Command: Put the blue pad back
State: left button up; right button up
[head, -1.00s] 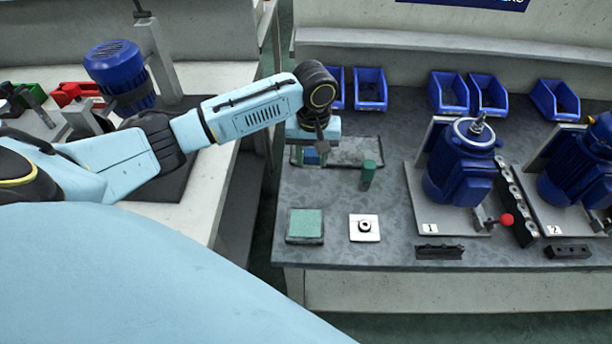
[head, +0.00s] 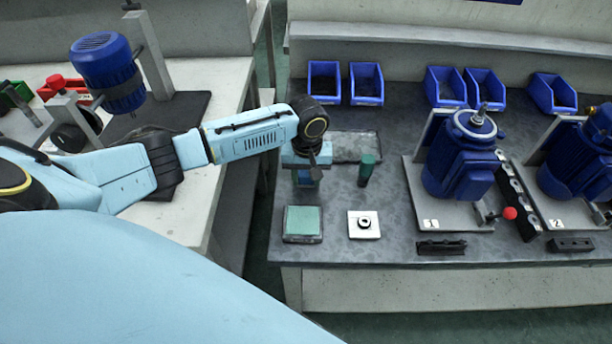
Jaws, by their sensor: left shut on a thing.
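My left gripper (head: 307,174) reaches in from the left over the grey bench. It is shut on the blue pad, which is mostly hidden by the fingers and shows only as a small dark blue patch. The gripper is in front of the left end of a shallow grey tray (head: 362,146) and behind a square holder with a green pad (head: 303,221). I cannot tell its exact height above the bench. My right gripper is out of view.
A green cylinder (head: 367,168) stands just right of the gripper. A white plate with a black ring (head: 363,224) lies beside the green pad. Blue bins (head: 366,85) line the back. A blue motor (head: 461,155) stands to the right.

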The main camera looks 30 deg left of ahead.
aim_at(309, 185)
pick_arm(q)
jog(key=o, duration=0.9)
jog(key=shift+f, duration=0.3)
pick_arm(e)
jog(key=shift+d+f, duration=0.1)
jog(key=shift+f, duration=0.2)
pick_arm(q)
jog(key=shift+d+r+p, duration=0.2)
jog(key=shift+r+p, duration=0.7)
jog(key=shift+r, duration=2.3)
jog(key=shift+d+r+p, duration=0.15)
jog(key=shift+r+p, duration=0.7)
jog(key=shift+r, duration=2.35)
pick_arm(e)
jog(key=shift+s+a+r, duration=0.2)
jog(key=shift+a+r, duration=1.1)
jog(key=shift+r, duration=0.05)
